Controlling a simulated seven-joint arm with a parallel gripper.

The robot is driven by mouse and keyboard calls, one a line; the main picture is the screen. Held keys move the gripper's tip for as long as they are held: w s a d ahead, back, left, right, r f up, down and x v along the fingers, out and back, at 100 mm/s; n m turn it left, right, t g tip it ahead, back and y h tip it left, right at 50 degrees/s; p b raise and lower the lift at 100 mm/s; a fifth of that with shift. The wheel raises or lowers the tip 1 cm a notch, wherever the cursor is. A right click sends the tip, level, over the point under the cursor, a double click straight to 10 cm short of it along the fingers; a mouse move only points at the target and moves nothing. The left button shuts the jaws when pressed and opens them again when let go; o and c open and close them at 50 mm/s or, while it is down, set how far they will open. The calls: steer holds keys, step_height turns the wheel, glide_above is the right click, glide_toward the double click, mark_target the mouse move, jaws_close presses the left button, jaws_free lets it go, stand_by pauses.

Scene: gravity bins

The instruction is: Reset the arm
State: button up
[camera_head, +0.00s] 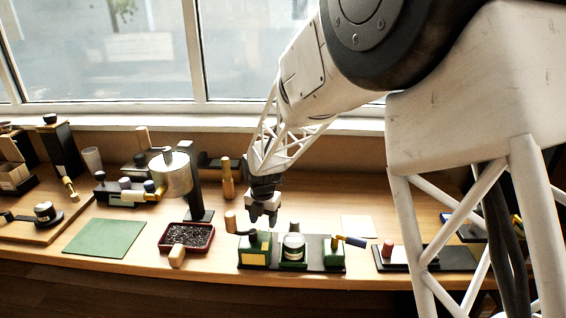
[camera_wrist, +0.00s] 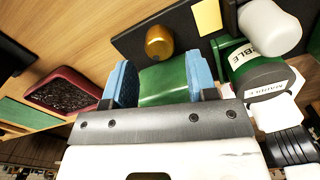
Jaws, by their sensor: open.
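My gripper (camera_head: 262,215) is at the middle of the bench, just above a green block-shaped holder (camera_head: 255,250) at the left end of a dark rack. In the wrist view my gripper (camera_wrist: 165,82) shows two blue finger pads spread apart, with green surface (camera_wrist: 163,85) visible between and beyond them. I cannot tell whether the pads touch it. My arm reaches down from the upper right.
A red tray (camera_head: 164,238) of dark granules and a green mat (camera_head: 105,238) lie to the left. A metal cylinder on a black stand (camera_head: 197,200) rises behind. A labelled jar (camera_head: 294,246) stands close on the right. Windows line the back.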

steer(key=s+d+r+m, duration=0.1)
steer(key=d+r+m, duration=0.1)
steer(key=d+r, duration=0.1)
steer(key=s+d+r+m, duration=0.2)
steer(key=d+r, duration=0.1)
steer(key=s+d+r+m, duration=0.2)
steer(key=d+r+m, duration=0.1)
steer(key=shift+s+t, duration=0.1)
steer(key=shift+t, duration=0.3)
steer(key=s+d+r+m, duration=0.7)
steer(key=s+d+m, duration=0.2)
steer(key=s, duration=0.1)
steer(key=s+d+r+m+t, duration=0.1)
steer(key=s+d+m, duration=0.4)
steer(key=s+m, duration=0.3)
steer(key=s+d+r+m, duration=0.2)
steer(key=s+d+m, duration=0.4)
steer(key=s, duration=0.7)
steer(key=m, duration=0.2)
steer(key=shift+m+t, duration=0.4)
steer(key=shift+w+a+r, duration=0.1)
steer(key=shift+r, duration=0.05)
steer(key=shift+c, duration=0.4)
